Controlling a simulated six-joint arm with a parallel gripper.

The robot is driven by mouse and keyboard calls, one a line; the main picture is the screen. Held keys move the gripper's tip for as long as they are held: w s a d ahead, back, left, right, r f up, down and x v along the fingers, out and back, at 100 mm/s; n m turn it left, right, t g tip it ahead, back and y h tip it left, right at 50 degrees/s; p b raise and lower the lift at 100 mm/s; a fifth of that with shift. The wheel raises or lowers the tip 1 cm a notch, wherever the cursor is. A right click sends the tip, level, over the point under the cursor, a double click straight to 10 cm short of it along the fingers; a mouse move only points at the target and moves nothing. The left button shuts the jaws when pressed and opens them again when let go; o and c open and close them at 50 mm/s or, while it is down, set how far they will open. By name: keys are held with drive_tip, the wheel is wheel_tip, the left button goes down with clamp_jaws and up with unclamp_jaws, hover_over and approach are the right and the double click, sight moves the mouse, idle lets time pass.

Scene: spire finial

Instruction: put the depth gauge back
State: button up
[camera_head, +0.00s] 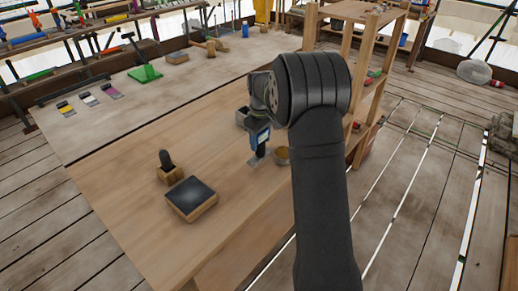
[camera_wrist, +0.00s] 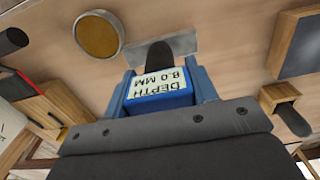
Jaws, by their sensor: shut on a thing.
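My gripper (camera_head: 259,141) is shut on the depth gauge, its two blue fingers on either side of the gauge body in the wrist view. The depth gauge (camera_wrist: 160,91) has a blue body with a white label reading "DEPTH 8.0 MM". A dark stem leads from it to a flat metal crossbar (camera_wrist: 182,43). In the head view the gauge's metal end (camera_head: 253,162) points down close to the wooden bench; whether it touches is unclear. My arm hides part of the bench to the right. I cannot tell which spot is the gauge's own place.
A brass-coloured round dish (camera_head: 282,157) is just right of the gauge. A dark-topped wooden block (camera_head: 191,195) and a small wooden block with an upright dark piece (camera_head: 168,170) stand to the left.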

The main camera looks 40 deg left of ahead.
sight(259, 149)
drive_tip(key=shift+s+a+f, duration=0.1)
drive_tip(key=shift+a+f, duration=0.05)
drive_tip(key=shift+a, duration=0.1)
drive_tip(key=shift+f, duration=2)
drive_tip(key=shift+f, duration=0.1)
drive_tip(key=o, duration=1.2)
drive_tip(key=shift+c, duration=0.2)
wheel_tip(259, 149, up, 12)
drive_tip(key=shift+r, duration=0.15)
